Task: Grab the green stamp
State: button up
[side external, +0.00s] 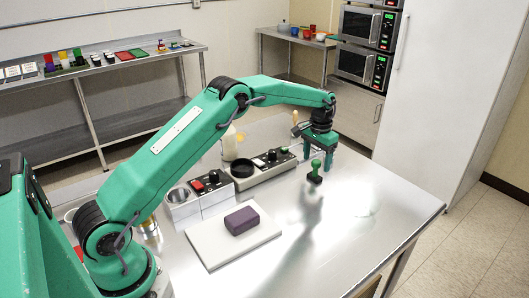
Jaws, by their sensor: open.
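The green stamp (315,168) stands upright on the bare metal table (385,210), right of the table's middle. It has a round knob on top and a dark base. My gripper (319,160) points down above the stamp, its green fingers apart and open. The knob shows just below and between the fingers in this view. I cannot tell how near the fingertips are to the knob in depth. Nothing is held.
A purple block (242,220) lies on a white board (212,246) at the front left. A control unit with a black dial plate (243,168) and a pale bottle (229,143) stand behind. The table right of the stamp is clear.

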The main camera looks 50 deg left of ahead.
aim_at(315, 175)
jog(key=shift+f, duration=0.15)
jog(key=shift+d+f, duration=0.15)
jog(key=shift+f, duration=2.35)
jog(key=c, duration=1.1)
